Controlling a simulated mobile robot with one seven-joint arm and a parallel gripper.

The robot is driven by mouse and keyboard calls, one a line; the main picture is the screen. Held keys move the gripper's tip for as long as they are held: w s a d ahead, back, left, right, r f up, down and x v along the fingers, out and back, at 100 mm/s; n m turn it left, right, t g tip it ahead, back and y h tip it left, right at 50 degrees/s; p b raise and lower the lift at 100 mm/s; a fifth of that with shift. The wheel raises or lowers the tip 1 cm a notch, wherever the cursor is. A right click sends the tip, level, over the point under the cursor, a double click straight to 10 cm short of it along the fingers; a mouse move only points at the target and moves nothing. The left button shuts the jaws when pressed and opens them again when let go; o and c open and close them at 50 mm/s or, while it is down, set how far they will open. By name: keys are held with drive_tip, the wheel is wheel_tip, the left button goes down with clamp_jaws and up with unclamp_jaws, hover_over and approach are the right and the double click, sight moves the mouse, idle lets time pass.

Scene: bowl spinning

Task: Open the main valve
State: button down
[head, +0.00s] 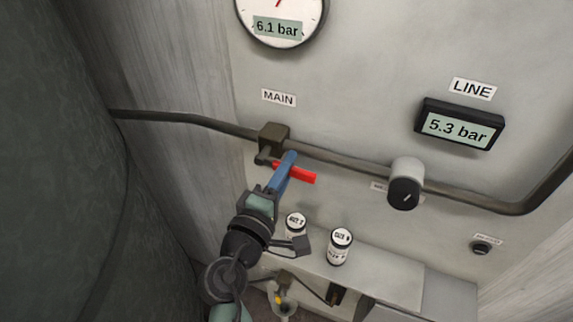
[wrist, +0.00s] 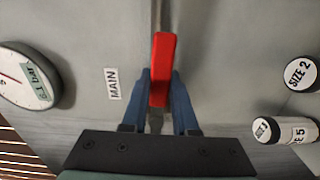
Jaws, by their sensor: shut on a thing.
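The main valve has a red lever handle (head: 298,173) and a dark body (head: 273,137) on a pipe, under the MAIN label (head: 278,98). In the head view the red handle points right and slightly down. My gripper (head: 286,168) has blue fingers and is at the handle. In the wrist view the red handle (wrist: 161,68) lies between the two blue fingers of my gripper (wrist: 160,90), which are shut on it. The fingers hide part of the handle and the valve stem in the head view.
A round gauge (head: 282,20) reads 6.1 bar; the LINE display (head: 459,125) reads 5.3 bar. A knob (head: 405,187) sits on the pipe (head: 345,165) to the right. Two labelled jars, one left (head: 296,224) and one right (head: 339,246), stand on a ledge below.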

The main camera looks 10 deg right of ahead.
drive_tip(key=shift+r+n, duration=0.2)
drive_tip(key=shift+n, duration=0.2)
drive_tip(key=c, duration=0.7)
unclamp_jaws()
drive_tip(key=b+v, duration=0.4)
drive_tip(key=v, duration=0.9)
